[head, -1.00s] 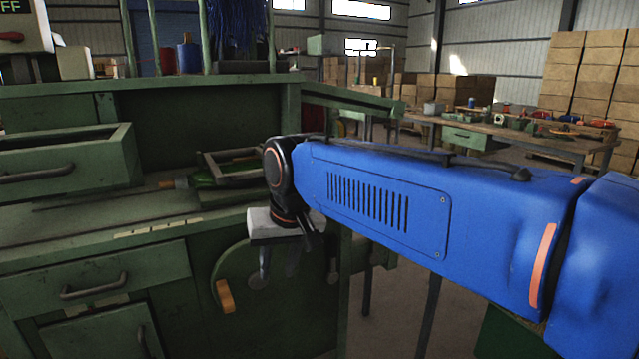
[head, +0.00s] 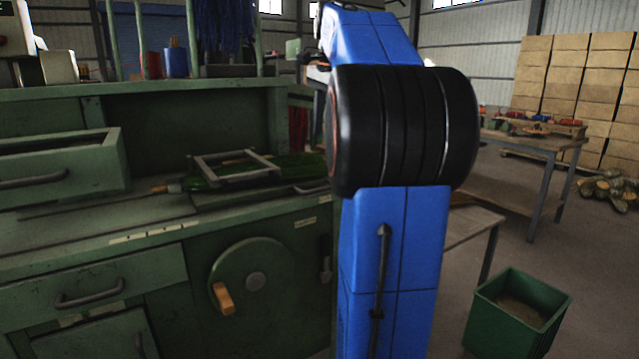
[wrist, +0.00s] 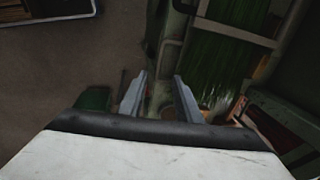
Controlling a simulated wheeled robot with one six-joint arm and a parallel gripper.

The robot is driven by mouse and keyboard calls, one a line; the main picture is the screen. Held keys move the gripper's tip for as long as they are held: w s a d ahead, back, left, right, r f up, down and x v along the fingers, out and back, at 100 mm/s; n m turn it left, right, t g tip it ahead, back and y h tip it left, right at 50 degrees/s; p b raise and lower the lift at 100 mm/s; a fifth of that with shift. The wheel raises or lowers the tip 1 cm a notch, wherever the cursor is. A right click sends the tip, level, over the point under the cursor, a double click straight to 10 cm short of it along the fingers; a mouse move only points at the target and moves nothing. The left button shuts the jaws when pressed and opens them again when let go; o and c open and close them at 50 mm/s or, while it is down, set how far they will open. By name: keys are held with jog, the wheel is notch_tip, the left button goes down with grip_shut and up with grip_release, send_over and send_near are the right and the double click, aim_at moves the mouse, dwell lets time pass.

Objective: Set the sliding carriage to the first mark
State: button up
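The sliding carriage appears to be the grey rectangular frame (head: 235,158) on the green bench top, lying over dark green bristles (head: 205,183). Pale mark plates (head: 150,233) sit on the bench's front edge, left of and below the frame; their writing is too small to read. A round green handwheel (head: 245,270) with an orange handle (head: 222,298) is on the bench front. My gripper (wrist: 160,75) is open with nothing between its fingers. In the wrist view, grey frame bars (wrist: 240,33) and green bristles (wrist: 215,62) are right of and beyond the fingers.
A green bin (head: 518,312) stands on the floor at right. A workbench (head: 535,145) and stacked boxes (head: 575,85) are behind. My blue arm hides the bench's right end. Floor around the bin is clear.

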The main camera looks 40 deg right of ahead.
aim_at(321, 189)
jog(key=shift+m, duration=0.3)
jog(key=w+f, duration=0.1)
jog(key=f, duration=0.4)
jog(key=w+d+f, duration=0.1)
jog(key=f, duration=0.5)
jog(key=w+d+f, duration=0.1)
jog(key=f, duration=0.4)
jog(key=shift+f, duration=0.3)
grip_shut()
